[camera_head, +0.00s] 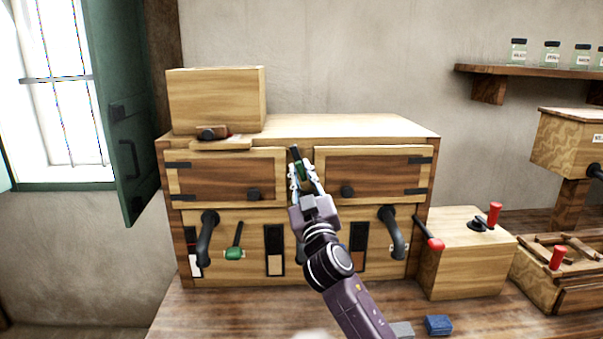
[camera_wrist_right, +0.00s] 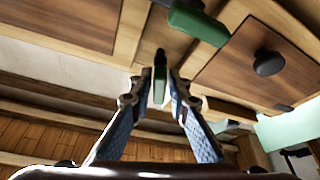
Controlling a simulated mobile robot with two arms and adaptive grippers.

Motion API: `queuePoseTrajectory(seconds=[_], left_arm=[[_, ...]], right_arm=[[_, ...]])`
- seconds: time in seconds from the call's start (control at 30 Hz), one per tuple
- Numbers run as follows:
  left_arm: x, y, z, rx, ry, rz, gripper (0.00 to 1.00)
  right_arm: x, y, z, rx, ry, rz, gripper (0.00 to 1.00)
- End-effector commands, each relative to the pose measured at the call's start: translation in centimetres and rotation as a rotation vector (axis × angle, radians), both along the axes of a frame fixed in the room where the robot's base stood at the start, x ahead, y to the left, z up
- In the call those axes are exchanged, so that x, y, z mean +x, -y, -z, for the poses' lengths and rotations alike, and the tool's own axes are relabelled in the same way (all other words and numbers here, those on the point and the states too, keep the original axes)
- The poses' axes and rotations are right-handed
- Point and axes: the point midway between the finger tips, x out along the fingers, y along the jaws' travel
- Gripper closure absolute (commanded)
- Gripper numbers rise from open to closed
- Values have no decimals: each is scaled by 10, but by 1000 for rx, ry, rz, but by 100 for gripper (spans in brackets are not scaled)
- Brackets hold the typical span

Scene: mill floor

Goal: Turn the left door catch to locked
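The wooden cabinet's left door (camera_head: 225,176) and right door (camera_head: 375,174) look shut, each with a dark knob. A green catch handle with a dark end (camera_head: 301,168) stands between them. My right gripper (camera_head: 303,175) reaches up to it from below, its fingers closed on both sides of the green part. The wrist view shows the green handle (camera_wrist_right: 159,88) between the fingertips, and another green handle (camera_wrist_right: 198,22) on a dark stem. The gripper hides the catch's base and part of the post. My left gripper is not in view.
Below the doors are dark curved handles (camera_head: 207,240) and a green-ended lever (camera_head: 234,253). A red-ended lever (camera_head: 433,243) is on the cabinet's right side. A wooden box (camera_head: 215,100) sits on top. A blue block (camera_head: 438,325) lies on the table.

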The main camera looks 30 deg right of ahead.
Motion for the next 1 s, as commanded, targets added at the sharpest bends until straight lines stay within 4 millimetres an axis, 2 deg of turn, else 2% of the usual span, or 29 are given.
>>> queuePoseTrajectory(seconds=[0.03, 0.1, 0.13, 0.37, 0.57, 0.77, 1.0], left_arm=[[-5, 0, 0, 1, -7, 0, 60], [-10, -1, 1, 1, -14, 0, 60], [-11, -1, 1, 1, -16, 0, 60], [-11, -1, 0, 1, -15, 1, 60], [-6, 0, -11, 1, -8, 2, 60], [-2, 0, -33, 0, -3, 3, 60], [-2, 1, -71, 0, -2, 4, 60]], right_arm=[[0, 0, 0, 0, 0, 0, 92], [0, 0, 0, 0, 0, 0, 99], [0, 0, 0, 0, 0, 0, 100], [0, 0, 0, -4, -2, 0, 100], [0, 0, -3, -47, -21, 0, 100], [0, 1, -5, -158, -67, 1, 100], [-1, 1, -8, -360, -150, -1, 100]])
